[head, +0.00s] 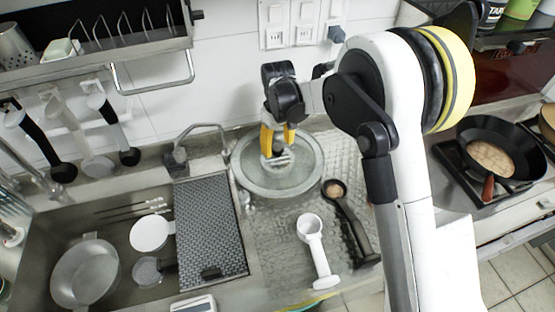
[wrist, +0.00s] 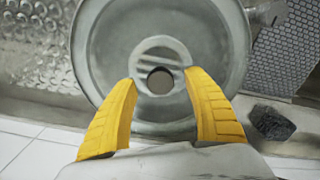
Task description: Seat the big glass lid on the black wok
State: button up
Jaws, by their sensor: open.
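The big glass lid (head: 250,178) is a round, greyish disc with a metal rim, lying flat on the ribbed metal counter beside the sink. Its knob, with a dark round centre (wrist: 160,80), shows in the wrist view. My gripper (head: 277,148) is above the lid's middle, pointing down. In the wrist view its yellow fingers (wrist: 160,82) are apart, one on each side of the knob. I cannot tell whether they touch it. A black wok-like pan (head: 515,165) stands on the hob at the right, with a brown round patch inside and no lid on it.
A black ladle (head: 352,225) and a white handled tool (head: 314,250) lie in front of the lid. A tap (head: 195,135) and a dark drain mat (head: 210,230) are at its left. My arm hides the counter between lid and hob. Another pan (head: 547,122) is at the right edge.

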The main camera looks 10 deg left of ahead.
jog(key=shift+w+f, duration=0.1)
jog(key=shift+f, duration=0.8)
jog(key=shift+r, duration=0.1)
jog(key=shift+c, duration=0.6)
grip_shut()
jog(key=shift+r, duration=0.1)
notch_tip(320, 180, up, 4)
jog(key=shift+r+p, duration=0.15)
jog(key=shift+p, duration=0.95)
jog(key=w+d+r+p, duration=0.3)
jog(key=d+r, duration=0.3)
jog(key=d, duration=0.4)
jog(key=shift+w+d+r, duration=0.25)
jog(key=shift+w+d, duration=0.05)
jog(key=shift+w, duration=0.55)
jog(key=c, duration=1.1)
grip_release()
jog(key=shift+p, duration=0.3)
grip_shut()
